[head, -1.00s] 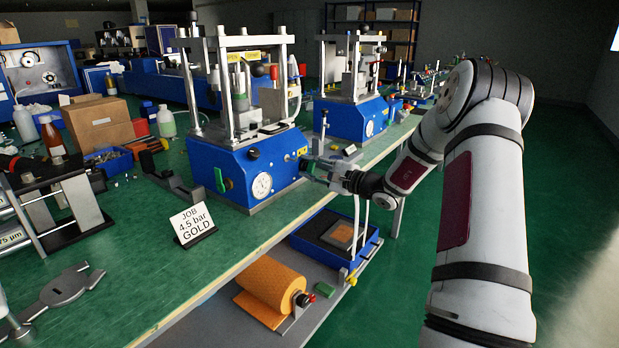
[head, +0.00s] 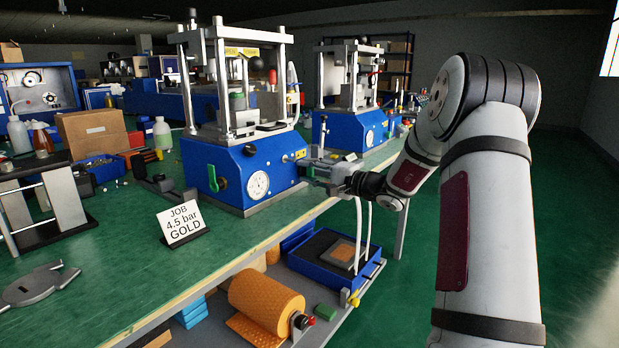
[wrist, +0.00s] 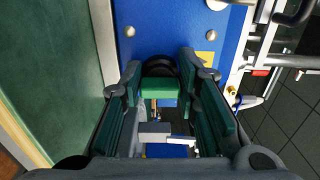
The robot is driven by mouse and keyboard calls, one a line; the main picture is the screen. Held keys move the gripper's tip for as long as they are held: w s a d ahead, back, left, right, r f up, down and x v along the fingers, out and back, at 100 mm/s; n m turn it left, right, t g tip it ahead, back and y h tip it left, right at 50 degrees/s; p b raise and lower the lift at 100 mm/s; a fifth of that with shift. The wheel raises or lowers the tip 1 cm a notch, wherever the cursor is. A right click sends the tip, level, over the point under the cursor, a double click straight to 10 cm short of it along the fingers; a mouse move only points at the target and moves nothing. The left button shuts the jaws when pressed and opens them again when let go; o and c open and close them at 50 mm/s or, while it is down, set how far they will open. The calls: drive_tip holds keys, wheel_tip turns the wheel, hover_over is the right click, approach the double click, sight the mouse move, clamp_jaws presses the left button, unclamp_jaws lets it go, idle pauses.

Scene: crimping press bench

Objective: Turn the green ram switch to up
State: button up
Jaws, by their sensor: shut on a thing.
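The green ram switch (wrist: 160,88) shows in the wrist view as a green bar in front of a round black base, by the blue press housing. My gripper (wrist: 163,98) is shut on it, with one finger on each side. In the head view my gripper (head: 308,168) is at the right side of the near blue press (head: 228,172), and its fingers hide the switch there. Which way the switch points is hard to tell. A separate green handle (head: 212,178) sits on the press front, left of the round gauge (head: 258,184).
A yellow label (wrist: 205,60) is beside the switch. A job card (head: 183,222) stands on the green bench. A second blue press (head: 345,128) is behind my gripper. Below the bench edge are an orange roll (head: 265,300) and a blue tray (head: 322,270). The right-hand floor is clear.

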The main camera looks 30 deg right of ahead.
idle(0.3)
drive_tip(key=o, duration=1.1)
drive_tip(key=shift+o, duration=0.2)
drive_tip(key=v, duration=1.2)
drive_tip(key=shift+a, duration=0.1)
